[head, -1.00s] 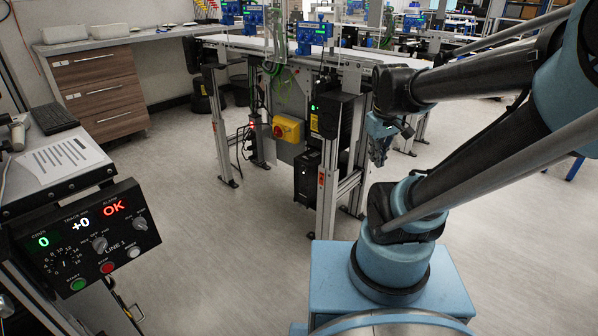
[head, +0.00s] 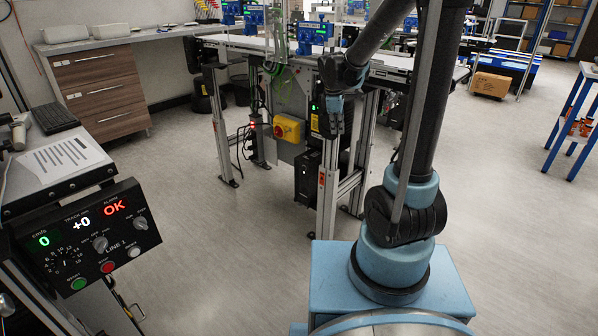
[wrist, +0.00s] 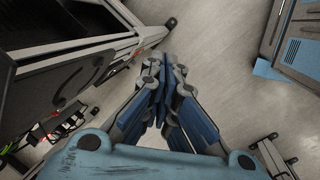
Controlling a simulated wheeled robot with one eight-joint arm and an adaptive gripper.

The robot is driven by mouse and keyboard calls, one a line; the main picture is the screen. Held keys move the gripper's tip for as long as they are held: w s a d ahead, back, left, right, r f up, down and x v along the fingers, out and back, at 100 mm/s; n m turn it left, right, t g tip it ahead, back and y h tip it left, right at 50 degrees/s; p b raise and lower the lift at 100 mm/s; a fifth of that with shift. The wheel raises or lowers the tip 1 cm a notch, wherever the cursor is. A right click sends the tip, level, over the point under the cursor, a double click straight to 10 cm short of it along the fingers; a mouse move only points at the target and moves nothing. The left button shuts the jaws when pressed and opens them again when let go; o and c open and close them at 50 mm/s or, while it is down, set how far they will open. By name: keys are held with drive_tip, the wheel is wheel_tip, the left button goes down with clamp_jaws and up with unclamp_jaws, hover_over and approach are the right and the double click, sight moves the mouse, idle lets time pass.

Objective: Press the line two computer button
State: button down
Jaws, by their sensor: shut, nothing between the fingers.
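Two black computer-like boxes are on the conveyor frame in the head view. The upper one (head: 317,122) carries a small green light and is partly covered by my gripper. The lower one (head: 307,178) hangs below it, with a small light on its front. I cannot read a line number on either, and cannot make out a button. My gripper (head: 335,131) is shut and empty, pointing down in front of the upper box; I cannot tell the gap. In the wrist view my closed fingers (wrist: 165,62) point over bare floor, with dark equipment to the left.
A yellow switch box with a red knob (head: 287,128) is left of the boxes. The conveyor leg (head: 328,195) stands close to them. A LINE 1 control panel (head: 92,236) is at the lower left. The floor (head: 225,250) between is clear.

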sight(304, 168)
drive_tip(key=w+a+f+n, duration=0.6)
drive_tip(key=w+a+f, duration=0.1)
drive_tip(key=a+f, duration=0.3)
drive_tip(key=w+a+f+n+t+h, duration=0.1)
drive_tip(key=w+a+f+n, duration=0.5)
drive_tip(key=f, duration=0.7)
drive_tip(key=w+a, duration=0.2)
drive_tip(key=a, duration=0.2)
drive_tip(key=shift+w+a+f, duration=0.15)
drive_tip(key=shift+a+f, duration=0.1)
drive_tip(key=shift+a, duration=0.15)
drive_tip(key=shift+w+d+f, duration=0.8)
drive_tip(key=shift+w+f, duration=0.2)
drive_tip(key=shift+f, duration=0.55)
drive_tip(key=shift+w+d+f, duration=0.75)
drive_tip(key=shift+w+f, duration=0.25)
drive_tip(key=shift+f, duration=0.5)
drive_tip(key=shift+w+d+f, duration=0.8)
drive_tip(key=shift+w+f, duration=0.2)
drive_tip(key=shift+f, duration=0.55)
